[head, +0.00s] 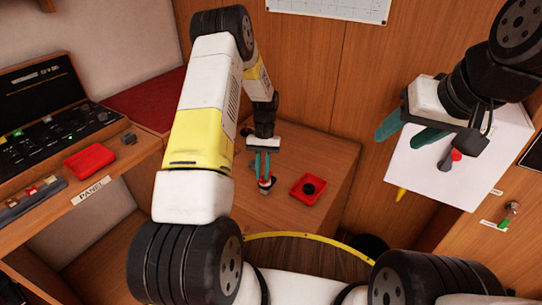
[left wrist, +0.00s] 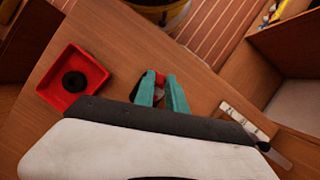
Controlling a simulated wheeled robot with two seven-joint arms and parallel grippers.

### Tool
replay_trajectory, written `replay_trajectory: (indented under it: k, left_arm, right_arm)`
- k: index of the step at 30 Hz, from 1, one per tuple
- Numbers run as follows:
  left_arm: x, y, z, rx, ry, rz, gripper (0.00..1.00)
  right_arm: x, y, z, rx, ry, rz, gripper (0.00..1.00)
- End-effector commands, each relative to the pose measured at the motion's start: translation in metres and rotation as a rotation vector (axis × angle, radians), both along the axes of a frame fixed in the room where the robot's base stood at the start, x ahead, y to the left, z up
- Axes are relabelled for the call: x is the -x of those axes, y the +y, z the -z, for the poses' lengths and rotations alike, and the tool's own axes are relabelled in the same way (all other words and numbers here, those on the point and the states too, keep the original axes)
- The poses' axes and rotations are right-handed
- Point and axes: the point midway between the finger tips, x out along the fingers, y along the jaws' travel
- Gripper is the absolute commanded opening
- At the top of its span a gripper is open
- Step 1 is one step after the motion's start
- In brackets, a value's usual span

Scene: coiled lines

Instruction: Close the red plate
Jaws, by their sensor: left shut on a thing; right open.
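A flat red block or plate (head: 90,161) lies on the ledge of the panel at the left. A square red dish (head: 308,188), raised at its rim, sits on the wooden top; it also shows in the left wrist view (left wrist: 68,70). I cannot tell which is the red plate. My left gripper (head: 265,182) points down beside the dish, to its left in the head view. Its teal fingers (left wrist: 160,84) are shut on a small red and dark thing (left wrist: 160,78), mostly hidden between them. My right gripper (head: 405,133) is open and empty, in front of the white board.
The white board (head: 420,170) carries a grey handle and a red spot. A control panel (head: 45,130) stands at the left. A yellow curved rim (head: 300,236) lies below the wooden top. Wood right of the dish is bare.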

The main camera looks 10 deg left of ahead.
Motion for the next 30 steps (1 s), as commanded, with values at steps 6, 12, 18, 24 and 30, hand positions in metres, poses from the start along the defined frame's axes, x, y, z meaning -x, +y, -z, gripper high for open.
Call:
replay_trajectory:
  k: [6,12,18,24,30]
  left_arm:
    - [0.0,0.001,0.0,-0.001,-0.002,-0.001,0.38]
    - [0.0,0.0,0.0,-0.001,-0.001,-0.002,0.38]
    - [-0.005,0.001,-0.01,-0.001,-0.002,-0.002,0.38]
    - [-0.019,0.002,-0.041,-0.001,-0.005,-0.002,0.38]
    - [-0.028,0.002,-0.066,-0.001,-0.003,-0.002,0.38]
  right_arm:
    - [0.0,0.0,0.0,0.0,0.0,0.0,0.54]
    - [0.0,0.0,0.0,0.0,0.0,0.0,0.54]
    - [0.0,0.0,0.0,0.0,0.0,0.0,0.54]
    - [0.0,0.0,0.0,0.0,0.0,0.0,0.54]
    - [0.0,0.0,0.0,0.0,0.0,0.0,0.54]
